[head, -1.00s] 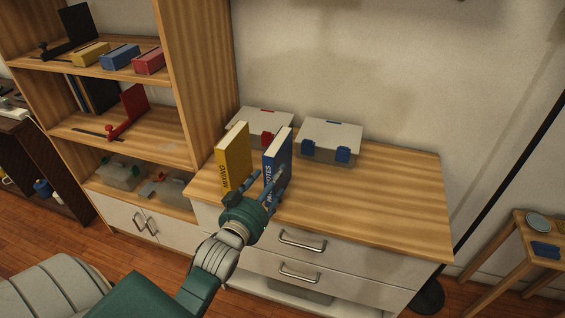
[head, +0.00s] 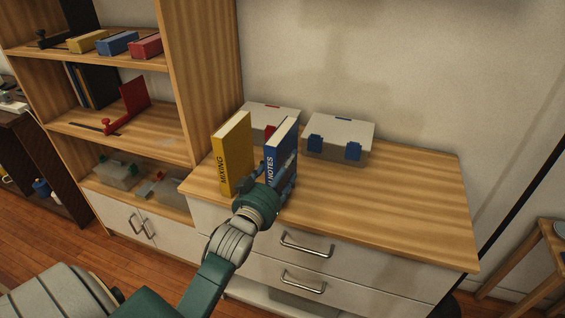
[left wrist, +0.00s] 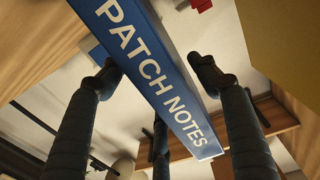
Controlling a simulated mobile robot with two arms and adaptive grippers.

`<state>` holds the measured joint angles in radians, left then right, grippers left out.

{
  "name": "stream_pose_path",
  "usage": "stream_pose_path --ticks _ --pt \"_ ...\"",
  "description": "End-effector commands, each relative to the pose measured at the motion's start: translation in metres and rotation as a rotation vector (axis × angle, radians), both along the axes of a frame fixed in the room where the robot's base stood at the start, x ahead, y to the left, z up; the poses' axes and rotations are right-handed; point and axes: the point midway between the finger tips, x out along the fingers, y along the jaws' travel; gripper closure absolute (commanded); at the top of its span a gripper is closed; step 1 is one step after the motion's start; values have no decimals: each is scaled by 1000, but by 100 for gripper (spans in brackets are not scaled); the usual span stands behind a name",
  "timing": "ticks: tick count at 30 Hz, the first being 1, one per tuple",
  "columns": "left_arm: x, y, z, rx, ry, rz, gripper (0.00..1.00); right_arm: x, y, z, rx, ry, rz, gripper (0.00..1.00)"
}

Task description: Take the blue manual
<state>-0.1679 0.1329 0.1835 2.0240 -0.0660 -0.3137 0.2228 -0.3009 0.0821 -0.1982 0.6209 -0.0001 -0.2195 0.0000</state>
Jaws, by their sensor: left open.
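The blue manual (head: 282,152) stands upright on the wooden dresser top, its spine facing me. In the left wrist view the blue manual (left wrist: 158,72) fills the middle, with PATCH NOTES in white on its spine. My left gripper (head: 277,184) is at the manual's lower front. Its open fingers (left wrist: 156,76) show on either side of the spine with gaps, and a third finger lies partly behind the book's edge in that view. The lower part of the spine is hidden by the gripper in the head view. My right gripper is not in view.
A yellow book (head: 233,155) marked MIXING stands close to the left of the manual. Behind are a grey case with red latches (head: 272,119) and one with blue latches (head: 338,137). The dresser top (head: 400,205) is clear to the right. A shelf unit (head: 202,70) stands left.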

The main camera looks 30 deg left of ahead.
Motion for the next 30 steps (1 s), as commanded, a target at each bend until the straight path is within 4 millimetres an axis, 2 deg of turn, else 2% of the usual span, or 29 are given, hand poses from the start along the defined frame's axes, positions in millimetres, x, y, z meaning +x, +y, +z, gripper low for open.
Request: stream_pose_path --ticks 5,13,22,30 --pt "14 5 0 1 0 0 39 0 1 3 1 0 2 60" --pt "50 15 -3 0 -1 0 39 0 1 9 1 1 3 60" --pt "54 16 -4 0 0 0 39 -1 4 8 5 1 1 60" --pt "54 16 -4 0 1 0 92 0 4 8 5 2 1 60"
